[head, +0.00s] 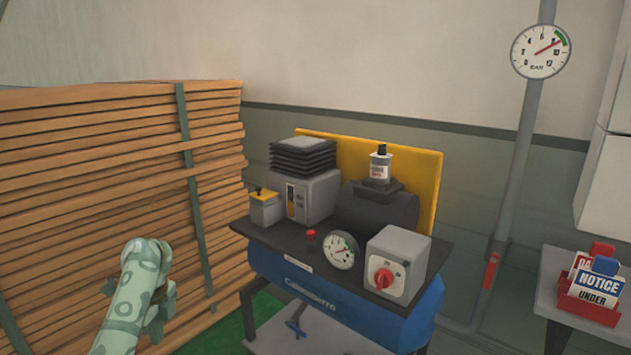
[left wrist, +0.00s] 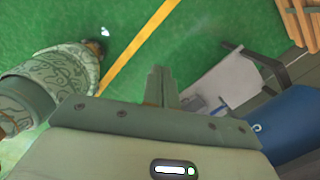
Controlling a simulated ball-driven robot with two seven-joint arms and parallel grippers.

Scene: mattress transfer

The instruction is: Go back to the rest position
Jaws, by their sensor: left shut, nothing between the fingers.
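My left gripper (head: 158,305) is at the lower left in the head view, on my pale green patterned arm. It is in front of the stacked wooden boards and left of the compressor bench (head: 355,262). In the left wrist view its fingers (left wrist: 160,85) are together, with nothing between them, above the green floor (left wrist: 200,30). The blue tank (head: 340,305) under the bench also shows at the right of the left wrist view (left wrist: 292,122). My right gripper is not in either view.
The stack of wooden boards (head: 90,180) fills the left side. A side table (head: 545,285) with notice signs (head: 597,285) stands at the right. Green floor is open below the gripper.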

